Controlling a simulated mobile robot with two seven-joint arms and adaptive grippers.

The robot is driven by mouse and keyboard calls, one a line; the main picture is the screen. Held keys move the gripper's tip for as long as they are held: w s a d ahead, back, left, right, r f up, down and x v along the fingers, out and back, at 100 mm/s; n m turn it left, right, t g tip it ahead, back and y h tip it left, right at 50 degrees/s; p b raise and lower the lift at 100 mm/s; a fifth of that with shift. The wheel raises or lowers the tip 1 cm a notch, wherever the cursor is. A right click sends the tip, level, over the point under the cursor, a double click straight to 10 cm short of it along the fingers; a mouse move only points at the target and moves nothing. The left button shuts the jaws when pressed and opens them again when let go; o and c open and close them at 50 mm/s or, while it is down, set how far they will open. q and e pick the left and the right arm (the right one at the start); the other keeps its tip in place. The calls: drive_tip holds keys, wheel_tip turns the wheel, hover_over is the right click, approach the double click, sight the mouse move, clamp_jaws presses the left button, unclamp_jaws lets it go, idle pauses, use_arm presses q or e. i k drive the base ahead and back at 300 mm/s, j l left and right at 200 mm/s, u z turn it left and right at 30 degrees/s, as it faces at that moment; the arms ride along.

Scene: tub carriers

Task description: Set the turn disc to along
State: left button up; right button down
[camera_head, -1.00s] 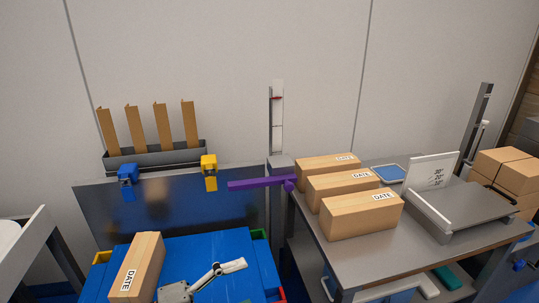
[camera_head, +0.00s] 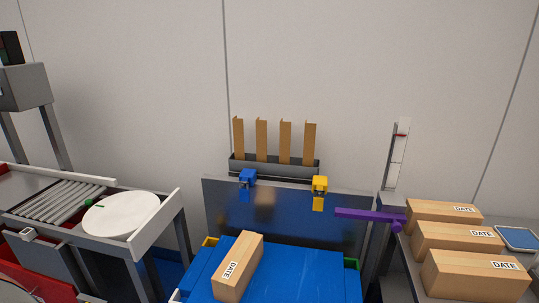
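The turn disc (camera_head: 121,214) is a round white plate at the left, set at the end of a roller conveyor. A small green mark (camera_head: 100,206) lies on its upper left part, and a darker green knob (camera_head: 88,203) sits at its left edge. Neither of my grippers is in the view now.
The roller conveyor (camera_head: 61,201) leads to the disc from the left, with a pale guard board (camera_head: 154,222) on the disc's right. A blue surface (camera_head: 310,272) carries a DATE carton (camera_head: 238,266). Several cartons stand on the right table. A purple bar (camera_head: 368,216) juts left from there.

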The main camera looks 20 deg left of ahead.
sight(116, 217)
drive_tip(key=u, duration=1.9)
drive_tip(key=i+j, duration=0.25)
drive_tip(key=j, duration=0.15)
drive_tip(key=i+j, duration=0.2)
drive_tip(key=j, duration=0.2)
drive_tip(key=i+j, duration=0.45)
drive_tip(key=j, duration=0.3)
drive_tip(key=i+j, duration=0.25)
drive_tip(key=j, duration=0.15)
drive_tip(key=i+j, duration=0.25)
drive_tip(key=j, duration=0.15)
drive_tip(key=j+z, duration=0.1)
drive_tip(key=z, duration=0.35)
drive_tip(key=i+j+z, duration=0.1)
drive_tip(key=z, duration=0.3)
drive_tip(key=j+z, duration=0.1)
drive_tip(key=z, duration=0.35)
